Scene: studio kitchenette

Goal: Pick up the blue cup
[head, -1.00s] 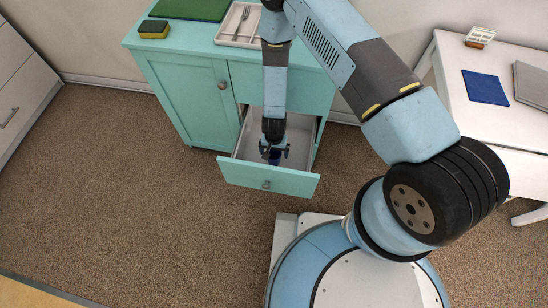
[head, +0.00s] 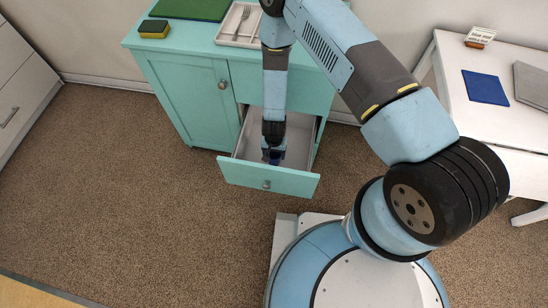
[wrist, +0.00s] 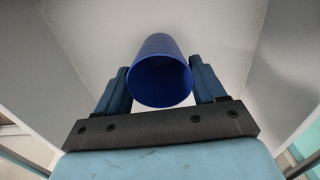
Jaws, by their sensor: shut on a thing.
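The blue cup (wrist: 160,80) stands between the two fingers of my gripper (wrist: 162,85) in the wrist view, its open mouth facing the camera. The fingers are shut on its sides. In the head view my gripper (head: 273,155) reaches down into the open drawer (head: 240,176) of the teal cabinet. Only a small dark blue part of the cup (head: 275,158) shows there, mostly hidden by my gripper. I cannot tell whether the cup touches the drawer floor.
The drawer's walls stand around my gripper. On the cabinet top (head: 190,45) are a sponge (head: 154,29), a green board (head: 192,8) and a tray with a fork (head: 240,24). A white table (head: 500,126) at right holds a blue mat (head: 485,87). The carpet at left is clear.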

